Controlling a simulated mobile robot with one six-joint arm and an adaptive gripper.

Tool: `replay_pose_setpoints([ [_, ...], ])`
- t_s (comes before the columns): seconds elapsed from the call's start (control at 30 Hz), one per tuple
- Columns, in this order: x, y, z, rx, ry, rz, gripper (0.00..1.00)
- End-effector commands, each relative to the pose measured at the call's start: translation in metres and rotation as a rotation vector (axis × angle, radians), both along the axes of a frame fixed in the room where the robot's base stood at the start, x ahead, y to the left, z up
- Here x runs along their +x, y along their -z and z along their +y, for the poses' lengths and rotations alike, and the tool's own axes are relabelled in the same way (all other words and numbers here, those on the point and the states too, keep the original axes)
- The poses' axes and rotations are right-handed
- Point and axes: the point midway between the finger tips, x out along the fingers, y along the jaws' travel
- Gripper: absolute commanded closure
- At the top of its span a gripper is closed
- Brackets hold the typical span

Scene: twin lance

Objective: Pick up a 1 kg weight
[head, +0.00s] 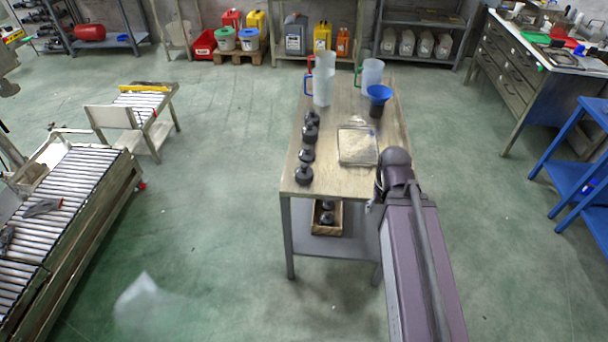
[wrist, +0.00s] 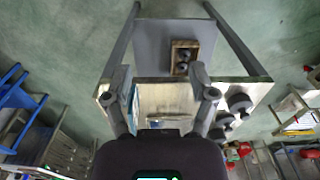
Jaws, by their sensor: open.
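Several dark weights with knobs stand upright in a row along the left edge of the table (head: 375,185); the nearest weight (head: 303,175) is at the front left corner. In the wrist view, a weight (wrist: 240,103) and others behind it show to the right of my gripper. My gripper (wrist: 158,76) has its two fingers spread apart with nothing held between them. It is over the table's front part, beside the row and apart from it. I cannot read the weights' sizes.
A flat tray (head: 357,160) lies mid-table. Translucent jugs (head: 323,84) and a blue funnel (head: 379,93) stand at the back. A wooden crate (head: 341,219) with dark weights sits on the lower shelf. A roller conveyor (head: 70,190) is at left.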

Motion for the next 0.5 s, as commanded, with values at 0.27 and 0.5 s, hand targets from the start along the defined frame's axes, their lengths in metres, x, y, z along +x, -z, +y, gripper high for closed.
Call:
replay_pose_setpoints([
  [0.27, 0.018, 0.016, 0.012, -0.077, 0.056, -0.015, 0.20],
  [0.5, 0.054, 0.041, 0.039, -0.241, 0.173, -0.089, 0.20],
])
